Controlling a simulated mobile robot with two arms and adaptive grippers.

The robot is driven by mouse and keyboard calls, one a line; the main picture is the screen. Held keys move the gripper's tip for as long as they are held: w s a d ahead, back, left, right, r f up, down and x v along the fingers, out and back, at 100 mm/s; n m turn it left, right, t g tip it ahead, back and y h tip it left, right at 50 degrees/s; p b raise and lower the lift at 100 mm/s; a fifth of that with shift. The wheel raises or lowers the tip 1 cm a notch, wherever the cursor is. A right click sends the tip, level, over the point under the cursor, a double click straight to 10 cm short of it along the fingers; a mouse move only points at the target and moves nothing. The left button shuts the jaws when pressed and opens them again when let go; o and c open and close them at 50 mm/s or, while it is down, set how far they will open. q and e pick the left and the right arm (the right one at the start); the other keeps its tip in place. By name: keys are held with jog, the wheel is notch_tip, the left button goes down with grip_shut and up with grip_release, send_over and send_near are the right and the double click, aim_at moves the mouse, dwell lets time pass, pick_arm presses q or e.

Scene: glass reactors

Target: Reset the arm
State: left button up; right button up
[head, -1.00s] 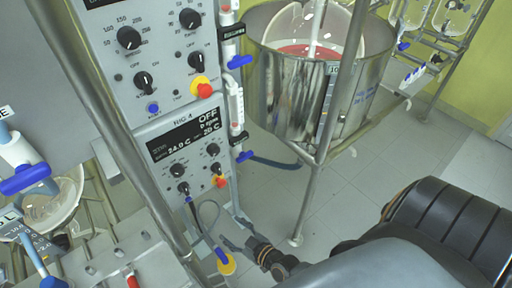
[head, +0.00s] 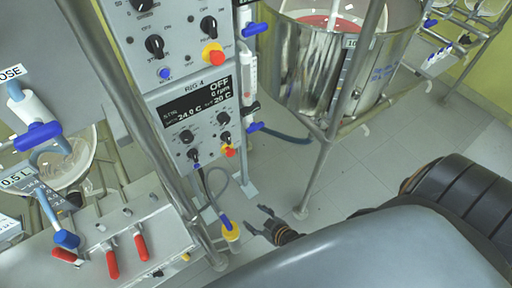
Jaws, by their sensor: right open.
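My right gripper (head: 258,226) shows low in the middle of the head view, past my large grey arm link. Its dark fingers are spread and hold nothing. It is to the right of a yellow-and-blue fitting (head: 230,229) that hangs on a cable from the control panel (head: 195,120); whether they touch I cannot tell. The panel is labelled RIG 4 and its display reads OFF. My left gripper is not in the picture.
A steel vessel (head: 315,75) on a tubular frame stands behind, with a frame leg (head: 312,180) near my right gripper. A bench with red-handled valves (head: 112,262) is at the lower left. Open tiled floor (head: 360,172) lies to the right.

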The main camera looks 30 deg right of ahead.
jog(key=s+d+f+g, duration=0.1)
jog(key=s+f+g, duration=0.2)
jog(key=s+f, duration=0.3)
jog(key=s+d+f+m+g+h, duration=0.1)
jog(key=s+f+g, duration=0.3)
jog(key=s, duration=0.9)
jog(key=s+d+f+m+g+h, duration=0.1)
jog(key=s+f+g, duration=0.2)
jog(key=s+f, duration=0.5)
jog(key=shift+s+d+f, duration=0.25)
jog(key=shift+s+d, duration=0.05)
jog(key=shift+s, duration=0.75)
